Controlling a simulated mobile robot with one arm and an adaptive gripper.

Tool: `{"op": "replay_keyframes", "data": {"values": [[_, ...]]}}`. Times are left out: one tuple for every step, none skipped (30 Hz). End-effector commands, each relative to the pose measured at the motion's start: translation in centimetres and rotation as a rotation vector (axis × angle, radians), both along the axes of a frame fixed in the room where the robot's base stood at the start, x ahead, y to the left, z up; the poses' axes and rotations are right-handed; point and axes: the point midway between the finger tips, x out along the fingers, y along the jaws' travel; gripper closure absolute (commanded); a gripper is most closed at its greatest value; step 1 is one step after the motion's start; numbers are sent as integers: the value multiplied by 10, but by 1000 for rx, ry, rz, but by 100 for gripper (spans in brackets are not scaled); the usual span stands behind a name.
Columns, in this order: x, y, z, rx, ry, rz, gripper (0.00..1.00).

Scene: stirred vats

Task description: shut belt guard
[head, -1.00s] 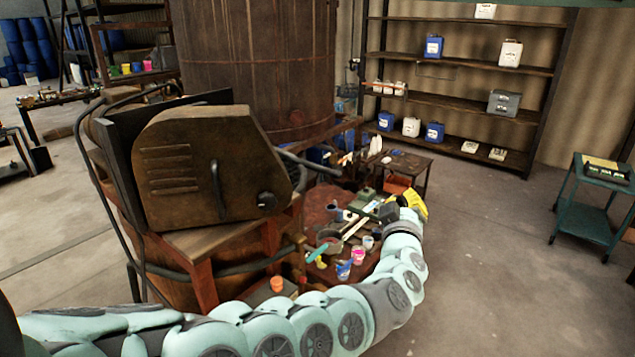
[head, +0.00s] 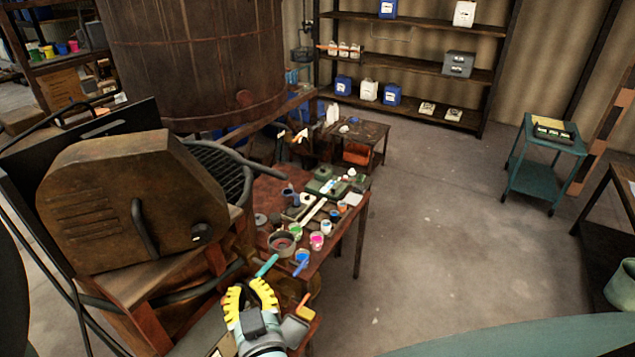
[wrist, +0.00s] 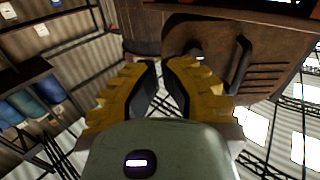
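The belt guard (head: 130,195) is a worn brown metal cover with slots, a dark bar handle (head: 144,228) and a black round knob (head: 203,233). It stands at the left in the head view, in front of a dark upright panel. Dark ribbed parts (head: 222,168) show at its right edge, so a gap there is visible. In the wrist view the guard (wrist: 215,50) is at the upper right, beyond the fingers. My gripper (head: 250,287) has yellow fingers, slightly parted and empty. It is below and right of the guard, apart from it.
A low table (head: 345,222) holds several cups, pots and tools just beyond my gripper. A large brown vat (head: 195,65) stands behind the guard. Shelves (head: 420,95) and a teal cart (head: 545,165) are farther back. The floor at the right centre is clear.

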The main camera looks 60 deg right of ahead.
Motion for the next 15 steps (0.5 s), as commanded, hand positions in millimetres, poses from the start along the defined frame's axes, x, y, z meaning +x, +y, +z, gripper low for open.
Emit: {"op": "replay_keyframes", "data": {"values": [[0, 13, 6, 29, -19, 8, 100], [0, 18, 7, 41, -28, 10, 100], [-1, 23, 8, 56, -37, 12, 100], [-1, 26, 8, 64, -42, 13, 100], [-1, 28, 9, 70, -47, 14, 100], [0, 30, 9, 74, -52, 16, 100], [1, 30, 10, 74, -54, 17, 100], [3, 29, 9, 75, -56, 17, 100], [6, 27, 9, 75, -57, 18, 100], [8, 25, 8, 74, -57, 18, 100], [12, 23, 8, 74, -57, 17, 100], [17, 20, 7, 73, -57, 18, 100], [21, 17, 8, 71, -59, 19, 100], [26, 14, 7, 70, -59, 20, 100], [33, 9, 6, 70, -57, 19, 100]]}}
